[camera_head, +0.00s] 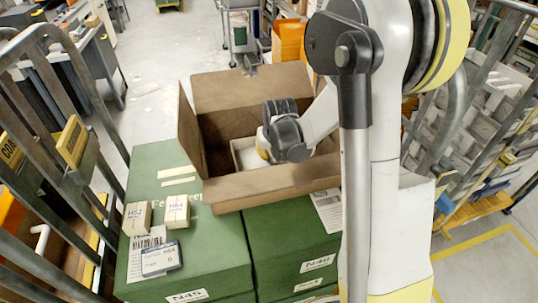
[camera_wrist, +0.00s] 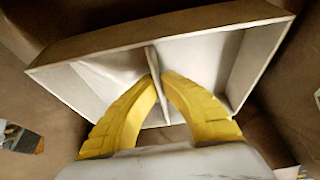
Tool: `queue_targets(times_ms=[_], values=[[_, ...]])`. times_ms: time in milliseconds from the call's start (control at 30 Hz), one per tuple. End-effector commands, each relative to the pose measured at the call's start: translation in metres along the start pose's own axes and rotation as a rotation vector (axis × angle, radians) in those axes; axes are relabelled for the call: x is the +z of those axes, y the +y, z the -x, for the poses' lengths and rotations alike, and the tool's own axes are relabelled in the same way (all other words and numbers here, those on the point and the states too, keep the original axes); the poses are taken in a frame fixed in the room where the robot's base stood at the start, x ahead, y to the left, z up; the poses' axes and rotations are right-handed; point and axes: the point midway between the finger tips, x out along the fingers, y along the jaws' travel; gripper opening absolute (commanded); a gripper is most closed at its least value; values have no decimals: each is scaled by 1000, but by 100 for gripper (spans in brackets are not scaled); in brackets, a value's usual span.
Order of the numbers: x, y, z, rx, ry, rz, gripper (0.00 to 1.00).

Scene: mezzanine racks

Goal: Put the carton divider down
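The carton divider (camera_wrist: 192,52) is a pale, shallow frame with a thin middle wall. In the wrist view the two yellow fingers of my gripper (camera_wrist: 158,80) close in on that middle wall from both sides, with their tips against it. In the head view the divider (camera_head: 240,160) shows as a pale edge inside the open brown carton (camera_head: 262,188), and my gripper (camera_head: 263,145) reaches down into the carton at it. My arm hides much of the divider. I cannot tell whether the divider touches the carton's floor.
The carton stands with flaps open on green boxes (camera_head: 185,240). Two small pale boxes (camera_head: 176,211) and a label card (camera_head: 160,259) lie on the green top, left of the carton. A metal rail frame (camera_head: 60,75) stands at left and racks (camera_head: 490,110) at right.

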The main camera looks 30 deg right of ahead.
Motion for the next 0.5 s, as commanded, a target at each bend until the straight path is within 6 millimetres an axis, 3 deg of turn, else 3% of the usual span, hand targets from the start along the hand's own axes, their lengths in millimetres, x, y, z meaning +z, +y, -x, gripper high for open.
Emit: queue_targets(times_ms=[33,133,500], values=[[1,0,0,0,1,0,0],[1,0,0,0,1,0,27],[-1,0,4,0,1,0,27]])
